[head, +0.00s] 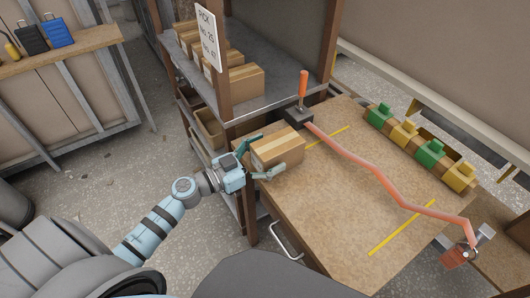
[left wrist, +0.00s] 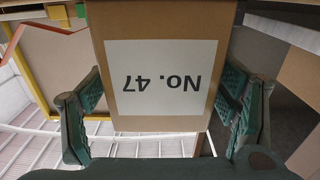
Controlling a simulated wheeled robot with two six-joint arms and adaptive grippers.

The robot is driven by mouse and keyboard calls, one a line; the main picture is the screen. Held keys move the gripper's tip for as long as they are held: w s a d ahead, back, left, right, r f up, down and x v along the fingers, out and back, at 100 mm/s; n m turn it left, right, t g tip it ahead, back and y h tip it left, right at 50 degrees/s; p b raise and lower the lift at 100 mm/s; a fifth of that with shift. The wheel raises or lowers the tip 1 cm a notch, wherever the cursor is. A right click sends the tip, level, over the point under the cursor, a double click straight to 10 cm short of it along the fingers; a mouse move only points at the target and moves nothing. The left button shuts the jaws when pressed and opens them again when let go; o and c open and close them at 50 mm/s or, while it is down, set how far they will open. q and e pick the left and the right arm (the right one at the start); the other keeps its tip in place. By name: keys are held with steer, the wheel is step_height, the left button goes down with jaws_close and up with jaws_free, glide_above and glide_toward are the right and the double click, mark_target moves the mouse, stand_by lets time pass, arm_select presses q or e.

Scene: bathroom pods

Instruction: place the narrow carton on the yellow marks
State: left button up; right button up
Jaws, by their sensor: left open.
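A brown carton (head: 280,146) with a pale tape strip is at the near-left corner of the worktable (head: 345,200). Its end face (left wrist: 160,80) fills the middle of the left wrist view, with an upside-down label reading "No. 47". My left gripper (head: 266,158) is open, with one finger on each side of the carton and narrow gaps showing. Whether the carton rests fully on the table is hidden. Two yellow marks lie on the table, one behind the carton (head: 335,134) and one near the front right (head: 402,228). My right gripper is not in view.
A salmon-coloured strip (head: 372,170) runs across the table from a black block with an orange handle (head: 302,90) to a grey fitting (head: 465,254). Green and yellow blocks (head: 430,152) line the back edge. A shelf (head: 260,103) with cartons (head: 238,82) and a sign stands behind my left gripper.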

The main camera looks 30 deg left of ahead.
arm_select(q)
steer(key=b+v, duration=0.1)
steer(key=v, duration=0.5)
steer(key=shift+s+a, duration=0.1)
steer(key=shift+s, duration=0.1)
steer(key=p+v, duration=0.2)
steer(key=v, duration=0.3)
steer(key=shift+s+a+r, duration=0.15)
steer(key=shift+s+a, duration=0.05)
steer(key=shift+s, duration=0.1)
